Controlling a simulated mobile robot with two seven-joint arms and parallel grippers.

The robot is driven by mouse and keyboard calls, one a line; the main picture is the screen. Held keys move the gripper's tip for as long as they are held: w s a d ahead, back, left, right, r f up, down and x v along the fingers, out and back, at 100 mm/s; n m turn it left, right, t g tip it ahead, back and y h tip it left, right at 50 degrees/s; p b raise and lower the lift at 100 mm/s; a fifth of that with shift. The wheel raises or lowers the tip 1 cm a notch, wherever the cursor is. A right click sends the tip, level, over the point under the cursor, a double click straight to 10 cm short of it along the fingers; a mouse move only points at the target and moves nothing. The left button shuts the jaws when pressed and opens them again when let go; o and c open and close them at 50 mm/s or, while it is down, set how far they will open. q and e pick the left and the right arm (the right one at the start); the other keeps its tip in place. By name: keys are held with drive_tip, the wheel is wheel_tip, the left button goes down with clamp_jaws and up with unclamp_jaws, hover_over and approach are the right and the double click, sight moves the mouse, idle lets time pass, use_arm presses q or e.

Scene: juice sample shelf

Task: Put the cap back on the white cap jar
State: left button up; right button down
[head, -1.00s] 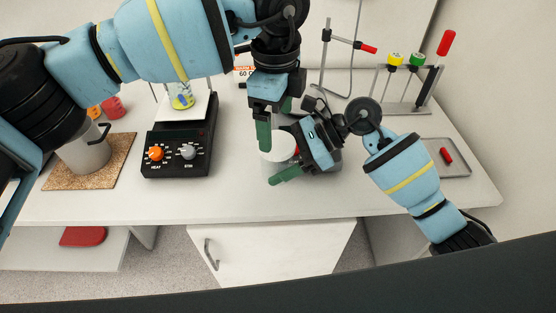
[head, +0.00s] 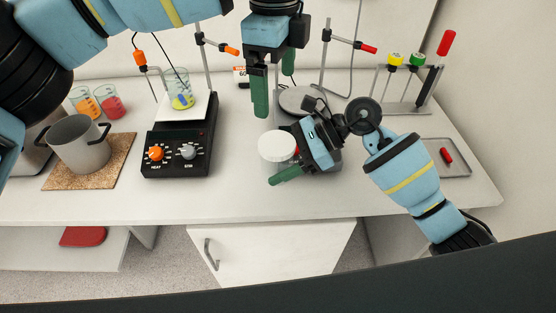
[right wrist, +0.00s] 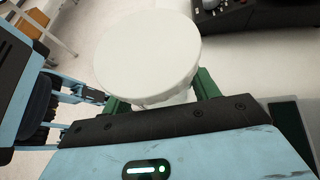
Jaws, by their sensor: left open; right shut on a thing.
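The white cap jar (head: 276,162) stands upright near the front middle of the bench. Its wide white cap (head: 277,143) sits on top and looks level; the cap also fills the upper middle of the right wrist view (right wrist: 148,50). My right gripper (right wrist: 163,98) is shut on the jar body below the cap, coming from the right in the head view. My left gripper (head: 274,84) is open and empty, above and behind the jar, clear of the cap. Most of the jar body is hidden by the cap and my right gripper.
A black hotplate (head: 180,160) bearing a beaker (head: 179,92) stands left of the jar. A grey pot (head: 80,148) is on a cork mat further left. Behind are a round grey plate (head: 299,101) and clamp stands. A tray (head: 456,170) lies right.

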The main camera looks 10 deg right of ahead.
use_arm(q)
drive_tip(key=shift+r, duration=2.05)
